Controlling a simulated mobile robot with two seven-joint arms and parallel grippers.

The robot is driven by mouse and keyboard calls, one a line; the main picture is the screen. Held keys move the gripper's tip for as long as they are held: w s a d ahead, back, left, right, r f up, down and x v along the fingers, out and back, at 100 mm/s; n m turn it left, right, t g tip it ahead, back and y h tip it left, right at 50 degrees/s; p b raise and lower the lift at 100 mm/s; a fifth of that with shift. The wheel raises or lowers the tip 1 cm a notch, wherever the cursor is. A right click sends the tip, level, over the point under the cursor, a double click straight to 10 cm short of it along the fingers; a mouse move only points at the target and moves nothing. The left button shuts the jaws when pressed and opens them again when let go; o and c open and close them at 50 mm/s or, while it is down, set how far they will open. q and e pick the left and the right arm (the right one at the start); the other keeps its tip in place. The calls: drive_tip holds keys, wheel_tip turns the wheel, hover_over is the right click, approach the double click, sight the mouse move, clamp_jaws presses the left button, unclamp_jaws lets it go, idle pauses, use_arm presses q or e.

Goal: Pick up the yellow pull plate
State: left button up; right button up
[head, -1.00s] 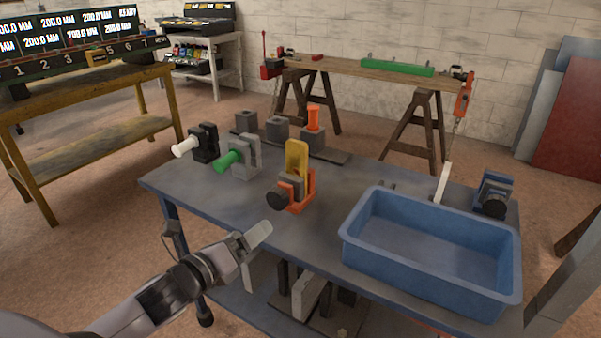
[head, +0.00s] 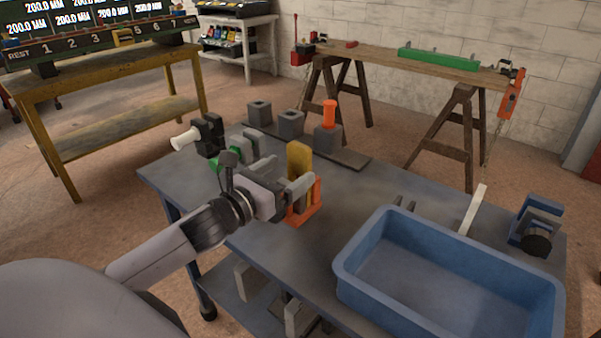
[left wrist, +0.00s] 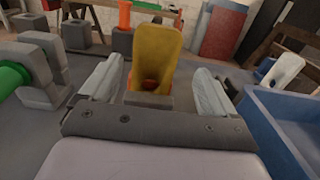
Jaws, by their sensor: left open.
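The yellow pull plate (head: 299,159) stands upright in an orange holder (head: 305,205) on the grey-blue bench. In the left wrist view the yellow plate (left wrist: 156,50) is centred ahead, with a finger on either side and a visible gap to each. My left gripper (head: 283,177) is open at the plate, and its near finger hides part of the holder. In the left wrist view the open left gripper (left wrist: 155,88) shows both pale fingers with nothing clamped between them. My right gripper is not in view.
A blue bin (head: 450,275) fills the bench's right front. Grey socket blocks (head: 291,124), one holding an orange peg (head: 329,113), stand behind the plate. Clamps with green (left wrist: 12,78) and white (head: 185,140) handles stand left. A blue clamp (head: 537,222) is far right.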

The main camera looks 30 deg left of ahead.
sight(297, 161)
use_arm(q)
drive_tip(key=w, duration=0.4)
drive_tip(key=shift+w+a+r, duration=0.15)
drive_tip(key=shift+r, duration=0.05)
drive_tip(key=shift+w, duration=0.5)
drive_tip(key=c, duration=1.4)
drive_tip(key=shift+o, duration=0.2)
drive_tip(key=shift+r, duration=0.1)
